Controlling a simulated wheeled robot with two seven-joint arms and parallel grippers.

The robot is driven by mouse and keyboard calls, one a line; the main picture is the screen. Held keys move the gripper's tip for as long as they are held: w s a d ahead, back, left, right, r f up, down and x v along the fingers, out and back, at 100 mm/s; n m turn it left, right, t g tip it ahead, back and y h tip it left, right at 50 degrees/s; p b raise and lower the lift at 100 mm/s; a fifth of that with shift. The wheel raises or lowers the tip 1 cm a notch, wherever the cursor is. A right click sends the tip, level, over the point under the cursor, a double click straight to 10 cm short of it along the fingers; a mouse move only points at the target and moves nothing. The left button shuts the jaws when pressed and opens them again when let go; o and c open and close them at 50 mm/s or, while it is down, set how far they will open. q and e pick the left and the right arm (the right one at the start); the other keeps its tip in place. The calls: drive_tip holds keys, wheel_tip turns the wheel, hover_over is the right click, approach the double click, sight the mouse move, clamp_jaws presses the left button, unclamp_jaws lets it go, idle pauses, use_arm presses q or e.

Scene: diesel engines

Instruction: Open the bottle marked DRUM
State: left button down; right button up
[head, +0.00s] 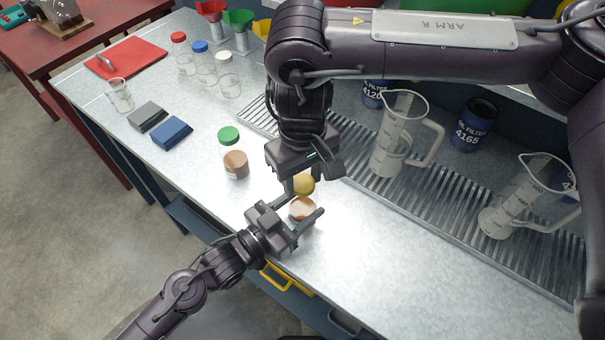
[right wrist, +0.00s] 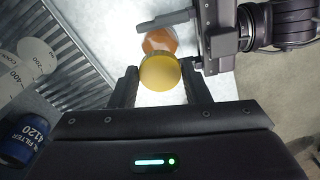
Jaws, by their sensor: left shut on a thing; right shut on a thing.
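A small bottle (head: 302,209) with orange-brown contents and a yellow cap (head: 303,184) is at the middle of the bench. No DRUM marking can be read. My left gripper (head: 301,207) is shut around the bottle's body from the front. My right gripper (head: 302,186) comes down from above and is shut on the yellow cap. In the right wrist view the cap (right wrist: 160,73) sits between my right fingers, with the orange bottle (right wrist: 160,41) partly hidden behind it. I cannot tell whether the cap is loose from the neck.
A similar bottle (head: 236,165) with a green cap (head: 228,134) stands to the left. Blue (head: 172,133) and dark grey (head: 148,116) folded cloths lie beyond. Measuring jugs (head: 396,140) stand on the slotted grate at right. Glass jars and funnels are at the back. The front right bench is clear.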

drive_tip(key=n, duration=1.3)
drive_tip(key=shift+n, duration=0.4)
drive_tip(key=n, duration=0.6)
drive_tip(key=shift+r+n, duration=0.1)
drive_tip(key=shift+n, duration=0.2)
drive_tip(key=n, duration=1.9)
drive_tip(key=shift+n, duration=0.3)
drive_tip(key=n, duration=0.6)
drive_tip(key=shift+n, duration=0.3)
drive_tip(key=n, duration=0.7)
